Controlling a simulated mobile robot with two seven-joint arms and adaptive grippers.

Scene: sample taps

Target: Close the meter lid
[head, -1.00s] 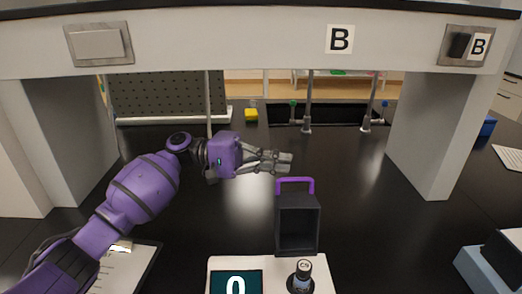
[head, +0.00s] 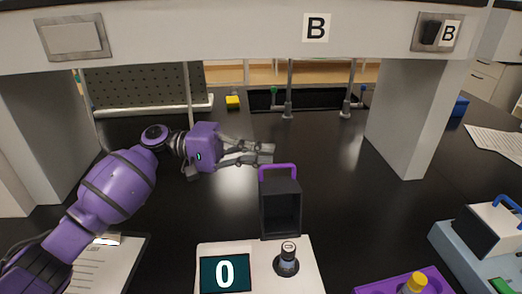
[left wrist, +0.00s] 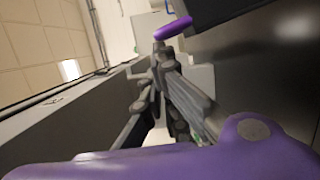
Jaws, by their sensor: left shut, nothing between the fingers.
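The meter (head: 210,250) is a white body with a dark screen reading 0. A vial (head: 287,258) with a dark cap stands upright on it. The meter lid (head: 281,212) is a dark hollow box standing open at the meter's back edge, its hollow side facing me. A purple handle (head: 278,168) tops it. My left gripper (head: 268,153) is shut and empty, its fingertips just behind and above the handle. In the left wrist view the handle (left wrist: 173,28) shows by the fingertips; I cannot tell whether they touch. My right gripper is not in view.
A shelf (head: 200,45) spans above the bench, with a grey post (head: 410,120) at right. A purple tray (head: 375,286) with a yellow-capped vial (head: 414,283) and a light blue box (head: 450,245) stand at lower right. A clipboard (head: 95,262) lies at lower left.

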